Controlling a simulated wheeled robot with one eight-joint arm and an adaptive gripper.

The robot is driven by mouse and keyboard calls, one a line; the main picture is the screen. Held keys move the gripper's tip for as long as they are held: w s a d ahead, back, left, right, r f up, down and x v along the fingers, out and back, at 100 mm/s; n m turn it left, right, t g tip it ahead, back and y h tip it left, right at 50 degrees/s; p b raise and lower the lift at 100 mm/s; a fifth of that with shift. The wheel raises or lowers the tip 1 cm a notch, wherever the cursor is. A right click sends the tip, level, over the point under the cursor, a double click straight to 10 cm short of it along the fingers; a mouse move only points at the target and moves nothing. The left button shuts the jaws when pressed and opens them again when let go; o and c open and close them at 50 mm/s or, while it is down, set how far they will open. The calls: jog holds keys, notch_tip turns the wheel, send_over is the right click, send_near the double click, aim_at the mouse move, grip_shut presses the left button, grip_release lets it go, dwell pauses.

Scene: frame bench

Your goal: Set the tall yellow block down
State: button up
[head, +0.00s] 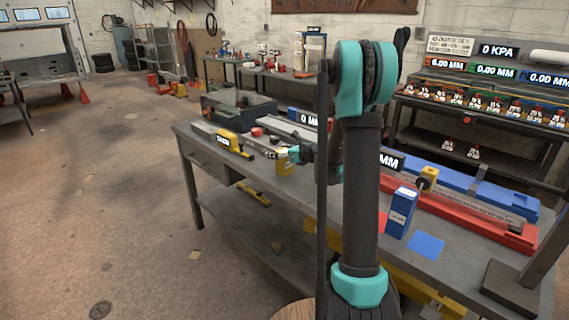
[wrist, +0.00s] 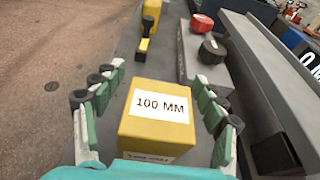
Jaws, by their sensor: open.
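The tall yellow block (head: 285,169) is on the grey workbench near its front edge, partly hidden by my gripper and arm. In the wrist view the yellow block (wrist: 157,121), labelled "100 MM", stands between the two rows of teal finger pads. My gripper (head: 288,154) is at the block's upper part. In the wrist view my gripper (wrist: 154,92) is open, with a gap on each side of the block. The block's foot is hidden, so I cannot see how it meets the bench.
A yellow tool (head: 236,144) lies to the left on the bench, with a red knob (wrist: 201,22) nearby. A blue block (head: 402,213) stands to the right, beside a blue square (head: 426,245). Long red rail (head: 460,217) and blue rail (head: 490,193) fill the right side.

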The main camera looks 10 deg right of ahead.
jog(key=shift+c, duration=0.3)
grip_shut()
dwell(0.4)
